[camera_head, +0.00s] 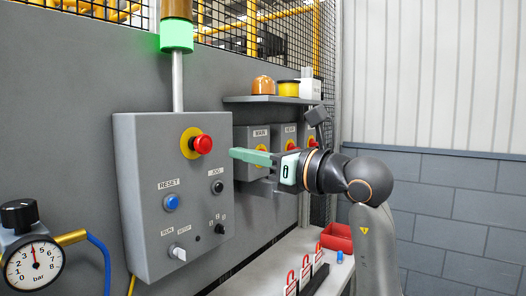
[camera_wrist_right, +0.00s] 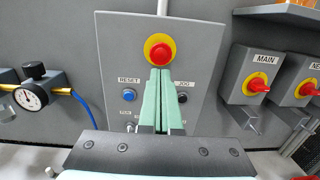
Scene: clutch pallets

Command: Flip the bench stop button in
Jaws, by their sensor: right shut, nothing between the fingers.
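The stop button is a red mushroom head (camera_head: 202,144) on a yellow round plate, near the top of a grey control box (camera_head: 140,190). It also shows in the right wrist view (camera_wrist_right: 159,54), just beyond my fingertips. My right gripper (camera_head: 233,153) is shut and empty, its green fingers pointing left toward the button. In the head view its tips are a little right of the red head, seemingly apart from it; the exact gap is hard to tell. My left gripper is not in view.
Below the stop button are a blue RESET button (camera_head: 171,202), a black JOG button (camera_head: 217,186) and a RUN/SETUP switch (camera_head: 178,252). A MAIN switch box (camera_head: 246,138) is behind my right gripper. A pressure gauge (camera_head: 33,262) is at left. A shelf (camera_head: 270,99) sits above.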

